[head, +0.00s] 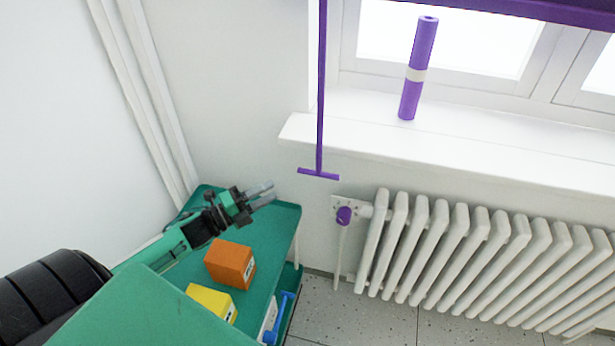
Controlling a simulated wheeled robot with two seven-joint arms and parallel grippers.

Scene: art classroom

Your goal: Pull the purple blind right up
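The purple blind (540,10) shows as a strip across the top right of the head view, over the window; its upper part is out of frame. A purple pull cord or rod (321,90) hangs down left of the window and ends in a T-shaped handle (318,174) below the sill's edge. My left gripper (269,192) is left of and a little below the handle, apart from it. Its two grey fingers look parted, with nothing between them. My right gripper is not in view.
A green trolley (285,212) below my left gripper carries an orange box (230,264) and a yellow box (211,301). A purple roll (418,65) with a pale band stands on the white sill (470,135). A white radiator (480,255) with a purple valve knob (344,215) is below.

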